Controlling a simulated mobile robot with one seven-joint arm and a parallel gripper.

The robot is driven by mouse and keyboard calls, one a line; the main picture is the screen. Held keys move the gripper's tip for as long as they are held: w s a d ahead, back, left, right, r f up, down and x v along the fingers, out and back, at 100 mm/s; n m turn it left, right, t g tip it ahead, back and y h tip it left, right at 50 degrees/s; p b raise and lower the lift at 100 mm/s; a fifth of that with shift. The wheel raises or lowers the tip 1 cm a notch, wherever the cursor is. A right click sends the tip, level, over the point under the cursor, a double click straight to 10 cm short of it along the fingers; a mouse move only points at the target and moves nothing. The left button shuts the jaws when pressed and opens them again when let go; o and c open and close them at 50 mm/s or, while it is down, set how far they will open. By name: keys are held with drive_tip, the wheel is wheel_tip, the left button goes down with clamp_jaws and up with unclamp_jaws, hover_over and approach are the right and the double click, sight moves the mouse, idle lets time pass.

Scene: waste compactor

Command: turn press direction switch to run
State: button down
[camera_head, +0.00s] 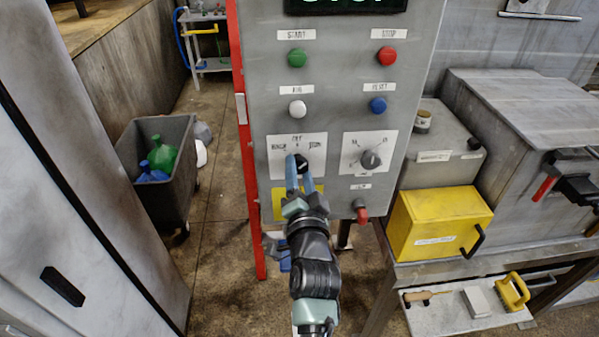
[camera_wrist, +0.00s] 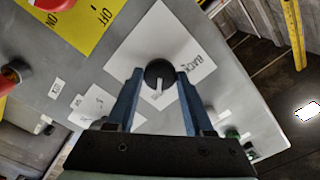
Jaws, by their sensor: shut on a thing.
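The rotary switch my gripper is at has a dark round knob (camera_head: 303,165) on a white plate, at the lower left of the grey control panel (camera_head: 340,110). Small labels sit around it, with OFF at the top; the side labels are hard to read. My gripper (camera_head: 299,163) has its blue fingers on either side of the knob and is shut on it. In the wrist view the black knob (camera_wrist: 160,72) lies between the fingertips (camera_wrist: 160,76), its white pointer mark towards the palm. The fingers partly hide the knob in the head view.
A second switch (camera_head: 370,160) is close to the right. Green (camera_head: 297,57), red (camera_head: 386,56), white (camera_head: 297,108) and blue (camera_head: 378,105) buttons are above. A grey bin (camera_head: 160,175) stands left.

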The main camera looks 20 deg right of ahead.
drive_tip(key=shift+c, duration=1.4)
unclamp_jaws()
drive_tip(key=b+v, duration=0.2)
drive_tip(key=v, duration=1.1)
drive_tip(key=shift+b, duration=0.4)
drive_tip(key=shift+r, duration=0.15)
